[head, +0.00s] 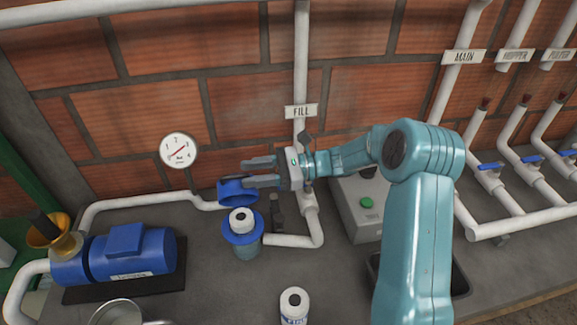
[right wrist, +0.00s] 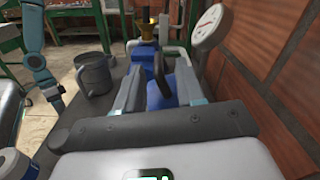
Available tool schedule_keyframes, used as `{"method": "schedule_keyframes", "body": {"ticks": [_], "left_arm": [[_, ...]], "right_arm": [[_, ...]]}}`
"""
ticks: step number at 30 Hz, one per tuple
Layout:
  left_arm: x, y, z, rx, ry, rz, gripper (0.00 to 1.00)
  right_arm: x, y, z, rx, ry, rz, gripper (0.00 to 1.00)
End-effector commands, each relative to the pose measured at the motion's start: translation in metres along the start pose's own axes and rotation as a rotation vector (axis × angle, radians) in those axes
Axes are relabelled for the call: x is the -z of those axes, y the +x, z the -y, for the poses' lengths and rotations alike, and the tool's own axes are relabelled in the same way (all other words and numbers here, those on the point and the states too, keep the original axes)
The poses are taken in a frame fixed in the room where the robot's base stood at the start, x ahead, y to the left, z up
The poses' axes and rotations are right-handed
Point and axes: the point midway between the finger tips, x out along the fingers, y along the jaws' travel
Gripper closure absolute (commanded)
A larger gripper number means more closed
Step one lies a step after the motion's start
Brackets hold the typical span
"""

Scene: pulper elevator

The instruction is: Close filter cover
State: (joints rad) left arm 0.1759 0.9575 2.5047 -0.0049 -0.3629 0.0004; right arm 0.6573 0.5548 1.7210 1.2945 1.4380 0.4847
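The blue filter cover (head: 238,191) stands raised behind the filter housing (head: 247,248), which is open at the top. A white filter cartridge (head: 241,218) shows in the housing's blue rim. My right gripper (head: 247,171) is open, its fingers pointing left at the cover; the lower finger overlaps the cover's top edge. In the right wrist view a blue part, apparently the cover (right wrist: 160,94), shows between the spread fingers; contact cannot be told. My left arm shows at the left of the right wrist view; its gripper (right wrist: 60,104) is too small to read.
A blue pump (head: 125,254) stands at left, a metal mug (head: 117,313) in front of it. A white bottle-like cartridge (head: 294,306) stands at front. A gauge (head: 179,150) is on the brick wall. A control box (head: 362,212) with a green button stands right of the fill pipe (head: 300,75).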

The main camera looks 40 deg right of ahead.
Motion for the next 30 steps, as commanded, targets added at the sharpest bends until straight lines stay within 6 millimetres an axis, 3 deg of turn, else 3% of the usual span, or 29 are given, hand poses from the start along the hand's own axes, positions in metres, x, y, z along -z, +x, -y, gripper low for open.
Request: {"method": "schedule_keyframes", "body": {"ticks": [6,12,18,26,29,30], "left_arm": [[0.000,-0.004,-0.001,0.000,0.000,0.000,0.07],[0.000,-0.006,-0.002,0.000,0.000,0.000,0.07],[0.000,-0.007,-0.003,0.000,0.000,0.000,0.07],[0.000,-0.007,-0.003,0.000,0.000,0.000,0.07],[0.000,-0.007,-0.003,0.000,0.000,0.000,0.07],[0.000,-0.007,-0.003,0.000,0.000,0.000,0.07]], "right_arm": [[0.000,-0.061,0.001,0.005,0.000,-0.003,0.62],[0.000,-0.099,0.001,0.003,0.000,-0.002,0.62],[0.000,-0.114,0.000,0.001,0.001,-0.001,0.62],[0.000,-0.115,0.000,0.000,0.001,0.000,0.62],[0.000,-0.115,0.000,0.000,0.001,0.000,0.94],[0.000,-0.115,0.000,0.000,0.001,0.000,1.00]]}}
